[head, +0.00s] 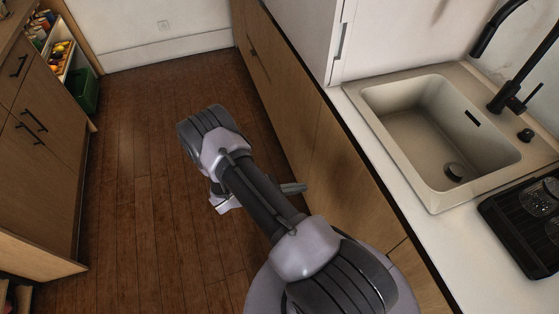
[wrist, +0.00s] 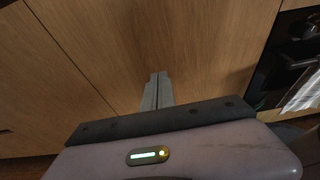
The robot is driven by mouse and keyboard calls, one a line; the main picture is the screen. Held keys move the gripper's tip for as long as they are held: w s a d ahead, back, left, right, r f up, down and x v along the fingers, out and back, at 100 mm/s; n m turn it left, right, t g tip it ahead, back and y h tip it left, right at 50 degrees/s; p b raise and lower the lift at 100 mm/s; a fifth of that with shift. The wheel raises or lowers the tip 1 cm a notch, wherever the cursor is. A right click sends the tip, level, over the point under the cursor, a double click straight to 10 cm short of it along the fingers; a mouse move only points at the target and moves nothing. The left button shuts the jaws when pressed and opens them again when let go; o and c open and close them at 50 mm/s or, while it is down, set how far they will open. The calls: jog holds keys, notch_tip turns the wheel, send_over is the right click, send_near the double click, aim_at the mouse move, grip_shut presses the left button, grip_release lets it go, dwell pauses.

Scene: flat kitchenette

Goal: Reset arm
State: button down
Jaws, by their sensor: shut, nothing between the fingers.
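My arm reaches out over the wood floor in the head view, with its elbow bent in the middle of the picture. My gripper (wrist: 158,76) is shut and empty, its two grey fingers side by side in the wrist view. They point at the plain wooden cabinet fronts (wrist: 200,45). In the head view the grey fingers (head: 300,188) stick out to the right from behind my arm, close to the lower cabinets. I cannot tell whether they touch. My arm hides most of the gripper's body there.
A white counter (head: 375,155) with a beige sink (head: 415,125), black faucet (head: 510,95) and black rack (head: 525,220) runs along the right. Wooden drawers (head: 35,130) and a green bin (head: 84,92) stand left. The floor (head: 140,180) between is clear. An oven (wrist: 295,60) shows at right in the wrist view.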

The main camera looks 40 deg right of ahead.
jog(key=w+a+r+m+y, duration=0.1)
jog(key=a+r+m+y, duration=0.25)
jog(key=r, duration=0.65)
jog(key=a+r+m+y, duration=0.3)
jog(key=r+m, duration=0.2)
jog(key=r, duration=0.4)
jog(key=s+a+r+m+t+y, duration=0.4)
jog(key=s+a+r+m+t, duration=0.1)
jog(key=a+r, duration=0.4)
jog(key=s+a+r+m+t+y, duration=0.4)
jog(key=a+r, duration=0.5)
jog(key=r, duration=0.3)
jog(key=shift+s+r+m+t+y, duration=0.25)
jog(key=shift+s+m+t+y, duration=0.1)
jog(key=shift+m+t+y, duration=0.35)
jog(key=shift+a, duration=0.1)
